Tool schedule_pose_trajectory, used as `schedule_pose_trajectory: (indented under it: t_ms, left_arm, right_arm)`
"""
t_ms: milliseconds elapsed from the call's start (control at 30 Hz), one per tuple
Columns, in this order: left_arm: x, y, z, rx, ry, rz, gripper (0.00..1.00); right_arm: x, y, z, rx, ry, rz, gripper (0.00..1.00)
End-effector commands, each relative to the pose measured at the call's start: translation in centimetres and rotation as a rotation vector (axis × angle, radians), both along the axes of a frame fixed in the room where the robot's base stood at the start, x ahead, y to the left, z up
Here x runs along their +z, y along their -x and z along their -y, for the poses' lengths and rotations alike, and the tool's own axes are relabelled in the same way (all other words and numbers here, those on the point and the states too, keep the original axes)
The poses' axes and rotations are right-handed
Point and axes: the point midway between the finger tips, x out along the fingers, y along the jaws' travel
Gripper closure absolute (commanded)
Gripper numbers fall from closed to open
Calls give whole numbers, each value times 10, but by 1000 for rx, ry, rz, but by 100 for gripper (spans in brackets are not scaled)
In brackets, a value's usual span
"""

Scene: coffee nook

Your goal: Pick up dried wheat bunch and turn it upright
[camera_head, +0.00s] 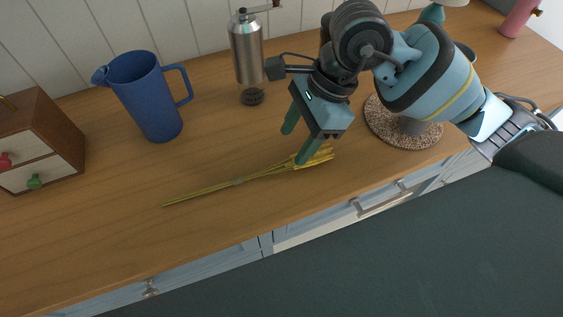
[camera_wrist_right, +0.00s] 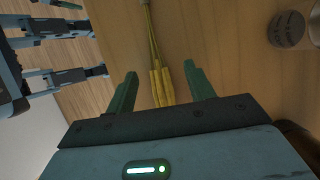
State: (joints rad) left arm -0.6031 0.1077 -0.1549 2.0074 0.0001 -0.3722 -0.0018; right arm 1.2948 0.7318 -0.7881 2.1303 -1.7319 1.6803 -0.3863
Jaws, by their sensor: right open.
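The dried wheat bunch (camera_head: 240,181) lies flat on the wooden counter, with thin yellow stems to the left and thicker heads at the right. My right gripper (camera_head: 297,146) is over the head end, with its green fingers pointing down. In the right wrist view the wheat bunch (camera_wrist_right: 158,85) runs between the two open fingers (camera_wrist_right: 157,78), with a gap on each side. The gripper hides part of the heads in the head view.
A blue pitcher (camera_head: 146,98) and a metal grinder (camera_head: 246,50) stand behind the wheat. A small drawer box (camera_head: 50,140) is at the left. A round speckled mat (camera_head: 376,112) lies right of the gripper. The counter's front left is clear.

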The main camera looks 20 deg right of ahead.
Motion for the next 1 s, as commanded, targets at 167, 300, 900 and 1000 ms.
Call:
schedule_pose_trajectory:
  t_ms: [167, 300, 900, 1000]
  left_arm:
    - [2, -11, 0, 0, 1, 21, 20]
    - [-4, -10, 1, 0, 2, 17, 20]
    - [-16, -5, 2, 1, 5, 2, 20]
    - [-16, -4, 2, 2, 5, 2, 20]
  right_arm:
    - [-2, 0, -1, 0, -1, 1, 47]
    - [-15, 4, -5, 0, -1, -3, 47]
    - [-48, 7, -19, -2, -2, 2, 56]
    - [-48, 7, -19, -2, -1, 1, 69]
